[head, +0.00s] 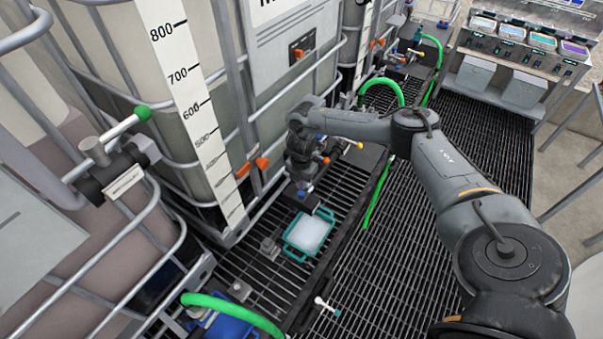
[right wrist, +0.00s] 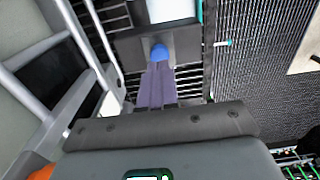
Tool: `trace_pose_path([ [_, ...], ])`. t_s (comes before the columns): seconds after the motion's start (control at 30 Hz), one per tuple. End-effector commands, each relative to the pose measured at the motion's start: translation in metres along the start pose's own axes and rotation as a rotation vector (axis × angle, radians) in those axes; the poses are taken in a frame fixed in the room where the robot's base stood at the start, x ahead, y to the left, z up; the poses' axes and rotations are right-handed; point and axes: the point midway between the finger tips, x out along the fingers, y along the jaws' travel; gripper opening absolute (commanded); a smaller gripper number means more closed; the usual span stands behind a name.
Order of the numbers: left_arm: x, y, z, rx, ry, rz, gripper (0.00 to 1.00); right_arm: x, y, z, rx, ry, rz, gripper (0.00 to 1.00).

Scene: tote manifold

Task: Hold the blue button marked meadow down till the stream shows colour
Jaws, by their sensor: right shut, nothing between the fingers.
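The blue button (right wrist: 159,52) is round and sits on a dark grey box (right wrist: 185,42) in the right wrist view. Its marking cannot be read. My right gripper (right wrist: 157,66) is shut and empty, its fingertips right at the button's near edge; I cannot tell whether they press it or stop just short. In the head view my right gripper (head: 303,180) reaches down beside the big tank, and a small patch of the blue button (head: 302,194) shows under it. A tray with a teal rim (head: 287,241) and pale contents lies just in front. No stream can be made out. My left gripper is out of view.
A caged tank (head: 232,150) with a level scale stands behind. Valves with orange handles (head: 262,163) stick out near my right arm. Green hoses (head: 377,190) run over the black grating (head: 400,270), which is mostly clear at the right. A rack of coloured trays (head: 543,41) stands far back.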

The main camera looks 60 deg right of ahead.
Motion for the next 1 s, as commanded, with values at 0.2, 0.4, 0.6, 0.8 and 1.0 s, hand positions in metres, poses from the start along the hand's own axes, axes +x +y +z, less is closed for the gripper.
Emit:
trace_pose_path([
  [0.2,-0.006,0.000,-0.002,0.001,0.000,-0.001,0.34,0.021,0.000,0.000,0.000,0.001,-0.002,0.00],
  [0.4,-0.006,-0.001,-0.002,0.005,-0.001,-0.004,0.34,0.028,0.000,0.000,0.001,0.000,0.000,0.00],
  [0.6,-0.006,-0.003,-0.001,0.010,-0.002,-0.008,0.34,0.029,0.000,0.000,0.000,0.000,0.000,0.00],
  [0.8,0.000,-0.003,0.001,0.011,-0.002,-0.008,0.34,0.038,0.000,0.000,0.001,0.001,-0.001,0.00],
  [1.0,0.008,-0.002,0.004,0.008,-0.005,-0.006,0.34,0.054,-0.001,0.000,0.000,-0.002,-0.002,0.00],
])
